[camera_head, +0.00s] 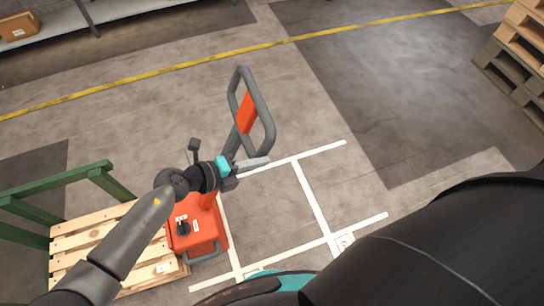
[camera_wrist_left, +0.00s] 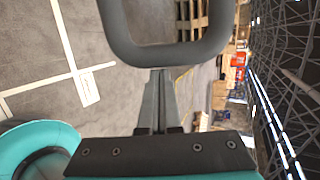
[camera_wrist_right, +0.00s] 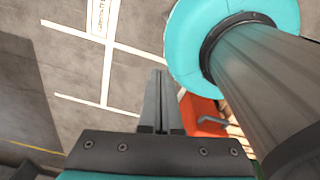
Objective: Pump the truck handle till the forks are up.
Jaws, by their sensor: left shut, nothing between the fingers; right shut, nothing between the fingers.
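The pallet truck's handle (camera_head: 266,130) is a grey loop with an orange panel, standing tilted above the orange truck body (camera_head: 210,238). My left gripper (camera_head: 266,161) is shut and empty, by the lower end of the loop. In the left wrist view its fingertips (camera_wrist_left: 157,72) lie just below the handle's bar (camera_wrist_left: 168,53); I cannot tell whether they touch. My right gripper (camera_wrist_right: 158,74) is shut and empty in the right wrist view, over the floor, with the orange truck (camera_wrist_right: 205,122) beyond it. The forks are hidden under the wooden pallet (camera_head: 85,241).
A green rail frame (camera_head: 55,182) stands at the pallet. White floor lines (camera_head: 312,193) mark a bay right of the truck. Stacked pallets (camera_head: 520,55) are at the far right and a shelf with a carton (camera_head: 18,27) at the far left. The floor around the handle is clear.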

